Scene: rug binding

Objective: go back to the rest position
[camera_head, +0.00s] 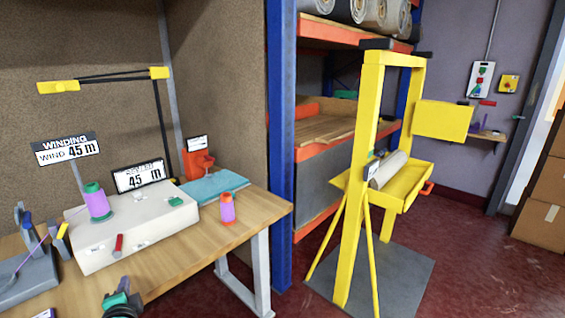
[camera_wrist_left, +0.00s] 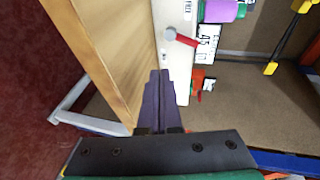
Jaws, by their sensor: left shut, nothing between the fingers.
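My left gripper (camera_head: 122,300) shows low at the front edge of the wooden workbench (camera_head: 185,255), in front of the white winding machine (camera_head: 135,230). In the left wrist view its two fingers (camera_wrist_left: 160,80) are together with nothing between them. The bench top (camera_wrist_left: 105,40) and the white machine (camera_wrist_left: 180,55) lie beyond the fingertips there. A spool with purple and green (camera_head: 97,203) stands on the machine. My right gripper is not in view.
Signs read 45 m (camera_head: 140,176). A yellow stand (camera_head: 352,200) with a grey roll is to the right, before a blue and orange rack (camera_head: 281,150). Red floor is open at the right.

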